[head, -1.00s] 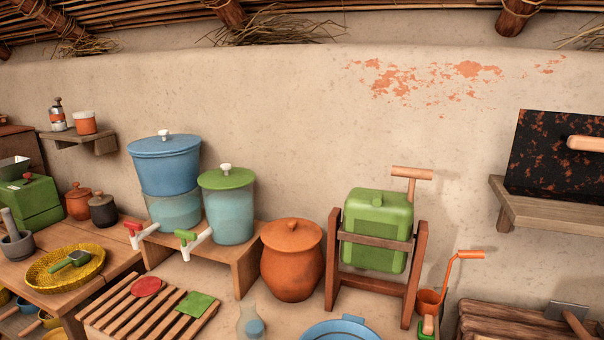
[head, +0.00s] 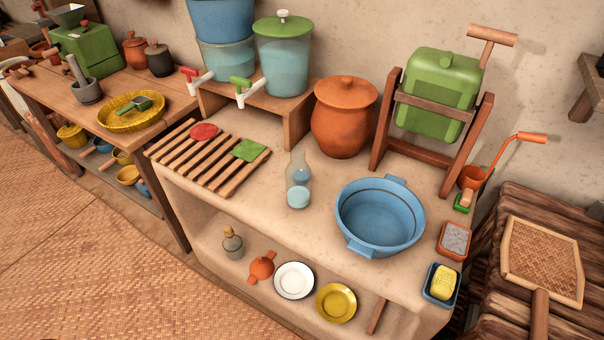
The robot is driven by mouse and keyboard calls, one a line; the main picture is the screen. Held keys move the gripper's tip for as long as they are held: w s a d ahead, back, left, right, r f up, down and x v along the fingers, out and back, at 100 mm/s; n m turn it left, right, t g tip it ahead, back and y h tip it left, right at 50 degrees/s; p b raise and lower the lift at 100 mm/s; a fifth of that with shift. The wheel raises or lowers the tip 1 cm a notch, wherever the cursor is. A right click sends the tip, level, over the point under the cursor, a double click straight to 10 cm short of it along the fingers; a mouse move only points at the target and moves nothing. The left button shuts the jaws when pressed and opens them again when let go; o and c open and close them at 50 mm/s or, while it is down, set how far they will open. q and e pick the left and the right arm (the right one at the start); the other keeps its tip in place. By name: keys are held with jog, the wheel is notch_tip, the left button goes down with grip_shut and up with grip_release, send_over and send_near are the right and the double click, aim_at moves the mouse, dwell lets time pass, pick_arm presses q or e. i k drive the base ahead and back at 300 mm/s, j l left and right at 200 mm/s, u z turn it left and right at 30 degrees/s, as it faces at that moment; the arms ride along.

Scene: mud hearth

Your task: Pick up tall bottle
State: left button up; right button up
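A clear, pale bottle (head: 298,185) with a narrow neck and some blue in it stands upright on the mud counter (head: 315,255), between the slatted wooden rack and the blue basin. A smaller grey-green bottle (head: 233,244) with a tan top stands on the lower shelf below the counter. I cannot tell for sure which is called the tall bottle, but the clear one looks taller. Neither of my grippers is in view, and nothing touches either bottle.
The blue basin (head: 380,217) is right of the clear bottle, the slatted rack (head: 190,165) left, and a clay pot (head: 345,117) behind. A green churn (head: 438,92) in a wooden frame stands at the back right. The counter just in front of the clear bottle is bare.

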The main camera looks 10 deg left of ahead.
aim_at(297, 172)
jog(key=k+l, duration=0.75)
